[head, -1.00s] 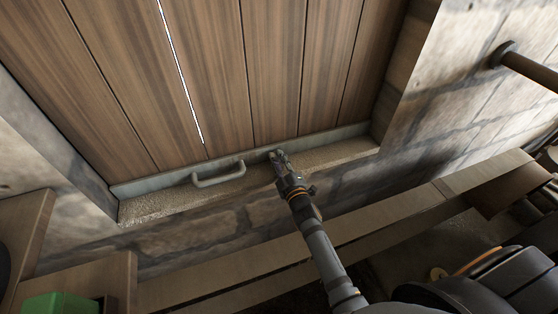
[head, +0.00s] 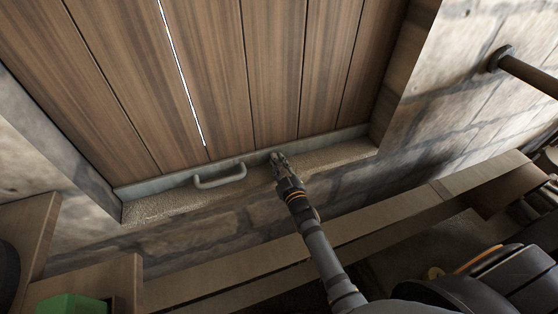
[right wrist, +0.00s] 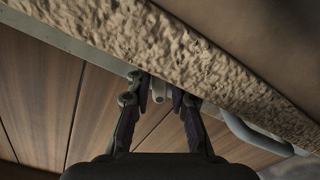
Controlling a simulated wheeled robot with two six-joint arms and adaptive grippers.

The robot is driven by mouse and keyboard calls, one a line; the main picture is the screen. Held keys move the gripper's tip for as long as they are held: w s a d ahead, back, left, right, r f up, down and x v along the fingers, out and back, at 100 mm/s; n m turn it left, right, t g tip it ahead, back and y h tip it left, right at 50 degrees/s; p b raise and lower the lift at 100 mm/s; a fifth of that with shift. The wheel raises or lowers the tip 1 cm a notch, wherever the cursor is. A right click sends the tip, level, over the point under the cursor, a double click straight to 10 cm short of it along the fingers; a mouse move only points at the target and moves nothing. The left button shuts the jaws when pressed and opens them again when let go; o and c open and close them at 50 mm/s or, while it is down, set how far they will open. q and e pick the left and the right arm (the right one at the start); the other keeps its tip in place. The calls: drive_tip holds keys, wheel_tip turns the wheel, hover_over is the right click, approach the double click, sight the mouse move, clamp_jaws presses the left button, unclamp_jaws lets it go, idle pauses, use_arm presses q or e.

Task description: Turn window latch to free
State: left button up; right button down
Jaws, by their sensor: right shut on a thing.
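The wooden plank window shutter (head: 275,70) has a grey metal rail along its bottom edge, just above the rough stone sill (head: 165,207). My right gripper (head: 277,159) is at this rail, right of the grey handle. In the right wrist view its two fingers (right wrist: 160,98) are on either side of a small grey latch piece (right wrist: 158,88), shut on it. In the head view the fingers mostly hide the latch, so its angle cannot be told. My left gripper is not in view.
A grey pull handle (head: 219,177) sticks out from the rail left of my right gripper. A stone wall (head: 470,110) with a dark pipe (head: 525,72) is at the right. A wooden ledge (head: 385,222) runs below the sill. A green object (head: 72,306) is at lower left.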

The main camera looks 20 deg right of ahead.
drive_tip(key=m+p, duration=0.2)
drive_tip(key=m, duration=0.1)
drive_tip(key=shift+a+r, duration=0.1)
drive_tip(key=shift+m+p, duration=0.55)
drive_tip(key=shift+m, duration=0.75)
drive_tip(key=c, duration=1.6)
unclamp_jaws()
drive_tip(key=shift+s+f, duration=0.2)
drive_tip(key=shift+s, duration=0.25)
drive_tip(key=s, duration=1.1)
